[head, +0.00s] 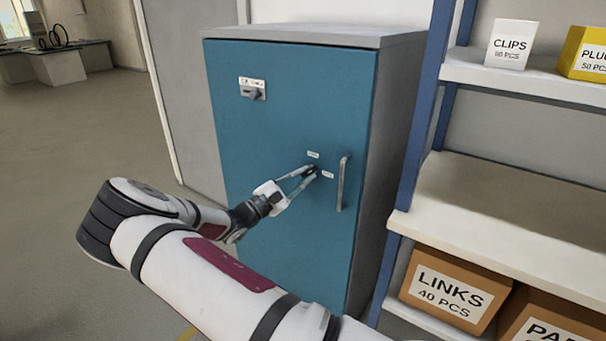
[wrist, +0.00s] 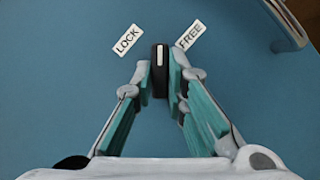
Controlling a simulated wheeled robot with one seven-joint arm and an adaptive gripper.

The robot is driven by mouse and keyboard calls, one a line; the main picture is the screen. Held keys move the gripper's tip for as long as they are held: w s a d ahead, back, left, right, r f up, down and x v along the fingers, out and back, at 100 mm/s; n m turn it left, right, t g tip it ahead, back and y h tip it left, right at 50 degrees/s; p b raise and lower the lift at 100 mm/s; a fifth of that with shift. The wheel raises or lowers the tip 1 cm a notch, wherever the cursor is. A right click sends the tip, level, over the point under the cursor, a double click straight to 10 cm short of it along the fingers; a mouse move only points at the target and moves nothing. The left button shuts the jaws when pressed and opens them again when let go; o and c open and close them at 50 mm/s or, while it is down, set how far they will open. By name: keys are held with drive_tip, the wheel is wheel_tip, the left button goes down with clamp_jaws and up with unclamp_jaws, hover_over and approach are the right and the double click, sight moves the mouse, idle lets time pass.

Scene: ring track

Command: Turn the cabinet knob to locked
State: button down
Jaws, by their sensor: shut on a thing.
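The cabinet knob (wrist: 160,71) is a small dark bar with a white line, on the blue door of the cabinet (head: 270,110). In the wrist view the white line points straight up, between the tilted LOCK label (wrist: 127,39) at upper left and the FREE label (wrist: 190,34) at upper right. My gripper (wrist: 159,76) is shut on the knob, one fingertip on each side. In the head view my gripper (head: 309,171) reaches the door just left of the handle; the fingertips largely hide the knob there.
A vertical metal door handle (head: 343,183) stands close to the right of my gripper. A second fitting with a label (head: 252,89) is higher on the door. Shelves (head: 500,195) with boxes stand to the right. The floor (head: 80,200) at left is open.

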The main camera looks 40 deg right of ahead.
drive_tip(key=n+t+p, duration=0.1)
drive_tip(key=n, duration=0.2)
drive_tip(key=n+t+p, duration=0.1)
drive_tip(key=n, duration=0.2)
drive_tip(key=shift+s+t+h, duration=0.2)
drive_tip(key=shift+t+h, duration=0.1)
drive_tip(key=shift+t, duration=0.1)
drive_tip(key=shift+s+d+f+n+t+p, duration=0.1)
drive_tip(key=shift+n+t+p, duration=0.75)
drive_tip(key=shift+n, duration=1)
drive_tip(key=shift+f+n+t+p, duration=0.1)
drive_tip(key=shift+n+t+p, duration=0.4)
drive_tip(key=shift+n+t, duration=0.95)
drive_tip(key=shift+n+g, duration=0.4)
drive_tip(key=shift+n, duration=0.1)
drive_tip(key=c, duration=1.6)
unclamp_jaws()
drive_tip(key=v, duration=1.2)
drive_tip(key=shift+r, duration=0.2)
drive_tip(key=shift+s, duration=0.15)
